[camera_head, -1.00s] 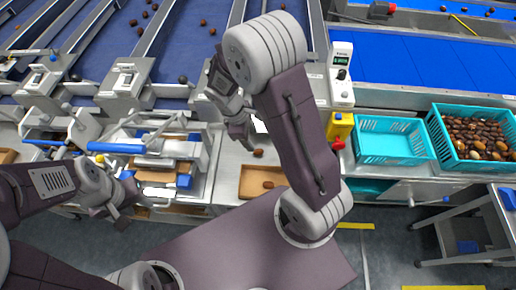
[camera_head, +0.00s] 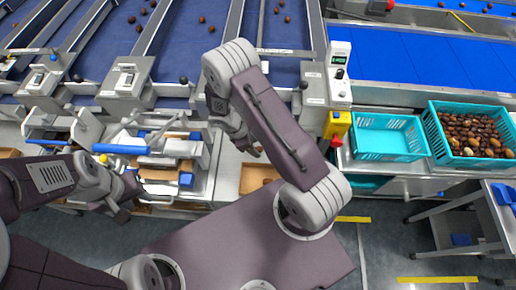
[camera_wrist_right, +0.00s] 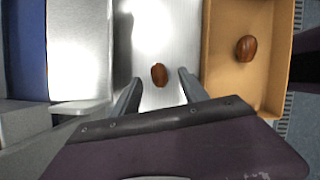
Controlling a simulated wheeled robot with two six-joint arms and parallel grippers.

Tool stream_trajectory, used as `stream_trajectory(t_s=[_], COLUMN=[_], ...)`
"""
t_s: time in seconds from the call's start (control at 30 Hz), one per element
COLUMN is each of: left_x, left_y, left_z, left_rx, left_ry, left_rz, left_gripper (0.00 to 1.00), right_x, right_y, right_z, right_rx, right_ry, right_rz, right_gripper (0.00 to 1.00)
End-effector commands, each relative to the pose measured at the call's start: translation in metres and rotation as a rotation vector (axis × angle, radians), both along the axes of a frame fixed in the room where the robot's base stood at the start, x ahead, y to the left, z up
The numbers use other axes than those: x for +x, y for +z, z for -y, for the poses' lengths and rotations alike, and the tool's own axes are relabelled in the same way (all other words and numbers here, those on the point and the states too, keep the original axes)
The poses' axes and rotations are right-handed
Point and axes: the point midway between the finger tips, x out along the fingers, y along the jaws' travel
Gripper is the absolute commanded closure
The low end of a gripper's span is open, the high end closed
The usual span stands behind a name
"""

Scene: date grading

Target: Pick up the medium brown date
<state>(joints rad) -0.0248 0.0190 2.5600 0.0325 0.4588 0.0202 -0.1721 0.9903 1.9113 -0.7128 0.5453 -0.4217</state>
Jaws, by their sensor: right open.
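A brown date (camera_wrist_right: 159,74) lies on the bright metal surface in the right wrist view. My right gripper (camera_wrist_right: 160,82) is open, with one fingertip on each side of this date and a gap on both sides. In the head view the right gripper (camera_head: 250,146) is over the metal bench, and it hides that date. A second brown date (camera_wrist_right: 246,48) lies in a shallow tan tray (camera_wrist_right: 218,85) to the right; this date also shows in the head view (camera_head: 267,181). My left gripper (camera_head: 128,196) is at the left, its jaws unclear.
An empty turquoise crate (camera_head: 387,155) and a turquoise crate full of dates (camera_head: 432,127) stand at the right. Blue belts with scattered dates run behind. Metal sorting fittings (camera_head: 165,150) stand left of the tray.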

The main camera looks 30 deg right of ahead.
Motion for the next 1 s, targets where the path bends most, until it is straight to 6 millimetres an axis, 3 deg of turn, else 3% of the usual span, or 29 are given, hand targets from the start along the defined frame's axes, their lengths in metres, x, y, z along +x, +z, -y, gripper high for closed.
stream_trajectory(t_s=[0.13, 0.37, 0.5, 0.83, 1.0], left_x=[0.0, 0.0, 0.0, 0.0, 0.0], left_y=[0.002, 0.002, 0.002, 0.002, 0.0], left_z=[0.0, 0.0, 0.0, 0.0, 0.0], left_rx=[0.0, 0.0, 0.0, 0.0, 0.0], left_ry=[0.0, 0.0, 0.0, 0.0, 0.0], left_rz=[0.0, 0.0, 0.0, 0.0, 0.0], left_gripper=[0.64, 0.64, 0.64, 0.64, 0.64], right_x=[-0.002, -0.002, -0.002, -0.002, -0.001], right_y=[-0.017, -0.019, -0.019, -0.018, -0.007], right_z=[0.007, 0.008, 0.008, 0.008, 0.007], right_rx=[-0.001, 0.0, 0.0, 0.0, 0.001], right_ry=[-0.001, 0.0, 0.0, 0.0, 0.0], right_rz=[-0.001, 0.002, 0.002, 0.002, 0.005], right_gripper=[0.48, 0.48, 0.87, 0.88, 0.88])
